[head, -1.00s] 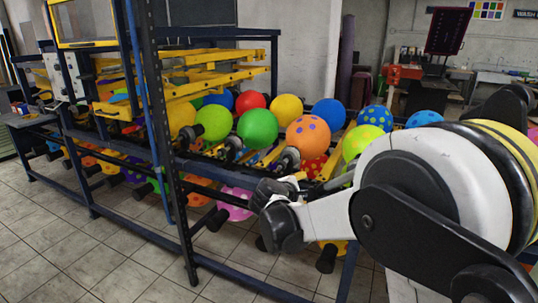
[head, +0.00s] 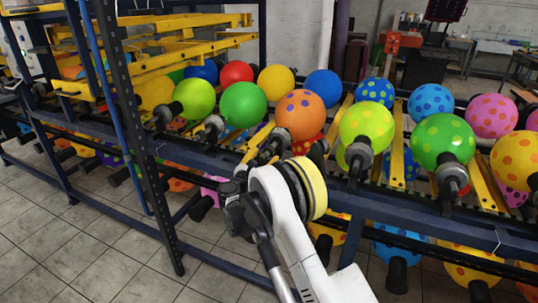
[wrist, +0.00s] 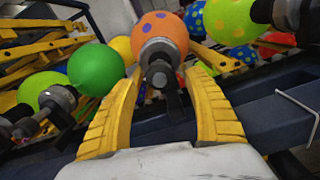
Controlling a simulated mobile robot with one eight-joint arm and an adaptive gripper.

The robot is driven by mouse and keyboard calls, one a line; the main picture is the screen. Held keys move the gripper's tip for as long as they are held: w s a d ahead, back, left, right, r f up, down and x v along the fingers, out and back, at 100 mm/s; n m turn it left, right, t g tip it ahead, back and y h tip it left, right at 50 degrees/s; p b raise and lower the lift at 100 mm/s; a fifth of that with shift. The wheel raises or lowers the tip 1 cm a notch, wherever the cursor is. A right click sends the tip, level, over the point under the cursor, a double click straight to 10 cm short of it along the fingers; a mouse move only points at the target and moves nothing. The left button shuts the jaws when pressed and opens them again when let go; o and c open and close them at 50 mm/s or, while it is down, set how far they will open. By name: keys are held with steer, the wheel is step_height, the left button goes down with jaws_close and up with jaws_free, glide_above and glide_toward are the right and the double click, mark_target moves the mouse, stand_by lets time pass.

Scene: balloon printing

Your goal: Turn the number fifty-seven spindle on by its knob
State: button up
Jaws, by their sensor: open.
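In the wrist view, my gripper (wrist: 165,73) has its two curved yellow fingers spread apart with nothing between the pads. A grey and black spindle (wrist: 158,50) bearing an orange balloon (wrist: 150,24) with purple dots lies straight ahead, centred between the fingertips. A dark knob-like part (wrist: 160,76) shows at its near end; I cannot tell its setting. In the head view, the same orange balloon (head: 300,115) and its spindle (head: 273,147) stand just beyond my wrist. My fingers are not clear there. No spindle number is readable, so I cannot confirm which is fifty-seven.
A green balloon's spindle (wrist: 57,100) is close on the left, and a yellow-green balloon's spindle (wrist: 292,14) is at the upper right. A dark blue rail (head: 345,192) runs along the rack's front. Tiled floor (head: 100,245) is open at the left.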

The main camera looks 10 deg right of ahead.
mark_target(277, 141)
steer(key=shift+b+x, duration=0.55)
steer(key=shift+x, duration=1.7)
steer(key=c, duration=1.2)
